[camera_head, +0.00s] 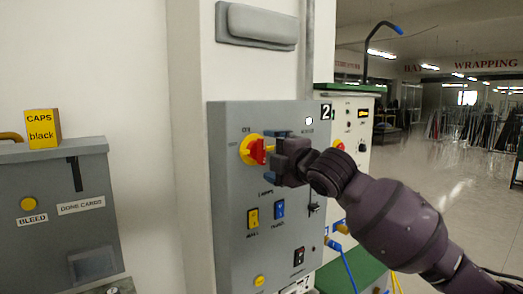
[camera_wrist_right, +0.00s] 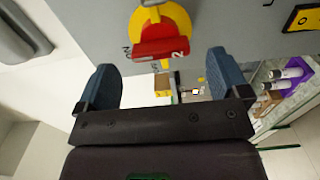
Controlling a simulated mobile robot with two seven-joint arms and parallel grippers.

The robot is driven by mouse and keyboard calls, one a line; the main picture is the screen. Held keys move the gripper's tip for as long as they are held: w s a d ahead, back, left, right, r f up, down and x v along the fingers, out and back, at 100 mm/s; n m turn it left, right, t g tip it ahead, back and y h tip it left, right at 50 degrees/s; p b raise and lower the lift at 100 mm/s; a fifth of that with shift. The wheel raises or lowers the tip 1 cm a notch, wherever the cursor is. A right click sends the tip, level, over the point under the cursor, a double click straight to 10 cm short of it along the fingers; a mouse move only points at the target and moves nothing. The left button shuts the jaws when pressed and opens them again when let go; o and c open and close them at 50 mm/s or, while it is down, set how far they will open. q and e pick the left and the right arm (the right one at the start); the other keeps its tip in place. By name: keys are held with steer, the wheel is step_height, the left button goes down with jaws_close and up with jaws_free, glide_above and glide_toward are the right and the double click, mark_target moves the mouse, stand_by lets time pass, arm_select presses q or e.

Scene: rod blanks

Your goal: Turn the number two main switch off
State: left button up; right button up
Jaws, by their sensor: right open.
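The number two main switch is a red handle (camera_head: 257,151) on a yellow disc, high on a grey panel (camera_head: 228,210) marked with a 2. In the right wrist view the red handle (camera_wrist_right: 160,49) lies crosswise on its round yellow plate (camera_wrist_right: 170,18). My right gripper (camera_head: 272,158) is just in front of the switch and partly overlaps it in the head view. Its two blue fingers stand apart in the right wrist view (camera_wrist_right: 163,68), one to each side of the handle, with gaps between. It holds nothing. My left gripper is not in view.
Open floor lies right.

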mark_target(264, 152)
steer(key=x, duration=0.3)
steer(key=shift+w+a, duration=0.1)
steer(key=shift+w, duration=0.05)
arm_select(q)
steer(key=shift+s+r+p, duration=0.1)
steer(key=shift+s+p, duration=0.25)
arm_select(e)
steer(key=shift+w+a, duration=0.3)
steer(key=shift+w, duration=0.2)
